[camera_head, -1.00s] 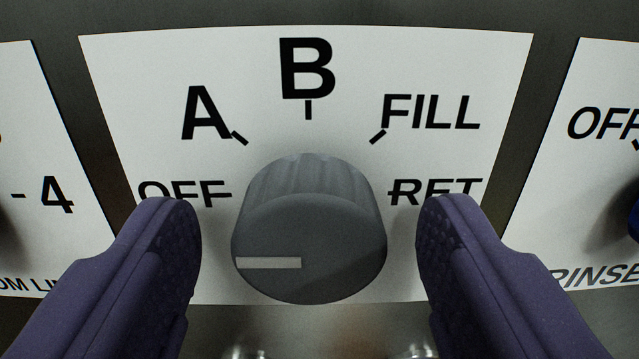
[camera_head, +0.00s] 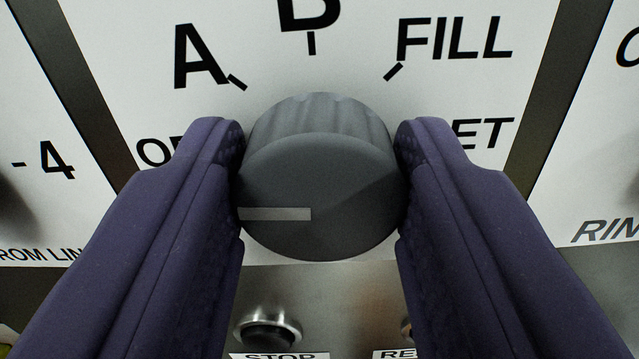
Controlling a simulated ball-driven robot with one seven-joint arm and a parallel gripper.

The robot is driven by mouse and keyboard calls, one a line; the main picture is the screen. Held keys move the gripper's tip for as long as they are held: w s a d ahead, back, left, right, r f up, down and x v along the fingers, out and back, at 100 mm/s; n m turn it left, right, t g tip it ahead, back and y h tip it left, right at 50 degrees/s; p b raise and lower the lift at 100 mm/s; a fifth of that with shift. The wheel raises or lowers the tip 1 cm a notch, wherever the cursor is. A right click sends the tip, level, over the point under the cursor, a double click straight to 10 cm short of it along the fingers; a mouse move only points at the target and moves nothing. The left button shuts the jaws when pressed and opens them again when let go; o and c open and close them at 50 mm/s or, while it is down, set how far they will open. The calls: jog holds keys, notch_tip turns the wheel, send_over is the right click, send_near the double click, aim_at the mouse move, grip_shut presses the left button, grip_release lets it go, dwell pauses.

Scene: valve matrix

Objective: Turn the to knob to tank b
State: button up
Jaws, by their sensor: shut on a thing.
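The grey round knob (camera_head: 320,190) sits in the middle of the view on a white label plate (camera_head: 130,60). Its pale pointer line (camera_head: 275,214) points left, toward the OFF mark. The plate reads OFF, A, B, FILL and RET around the knob. The B mark (camera_head: 311,42) is straight above the knob, and the top of its letter is cut off. My gripper (camera_head: 320,165) is shut on the knob, with one purple finger against its left side and one against its right. The fingers partly hide the OFF and RET words.
A STOP button (camera_head: 268,328) is below the knob on the metal panel, with another button partly hidden by the right finger. Neighbouring label plates stand left (camera_head: 40,100) and right (camera_head: 600,170), past dark gaps.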

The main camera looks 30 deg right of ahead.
jog(key=m+b, duration=0.1)
jog(key=m, duration=0.2)
jog(key=shift+f+m, duration=0.1)
jog(key=shift+m, duration=0.3)
jog(key=m+b, duration=0.2)
jog(key=m, duration=0.2)
jog(key=shift+d+m+b, duration=0.1)
jog(key=shift+m+b, duration=0.25)
jog(key=shift+m, duration=0.05)
jog(key=m+b, duration=0.2)
jog(key=m, duration=0.2)
jog(key=shift+f+b, duration=0.15)
jog(key=shift+b, duration=0.25)
jog(key=shift+m+b, duration=1.2)
jog(key=shift+m, duration=0.9)
jog(key=o, duration=1.1)
jog(key=shift+d, duration=0.1)
jog(key=shift+c, duration=0.2)
jog(key=shift+s, duration=0.1)
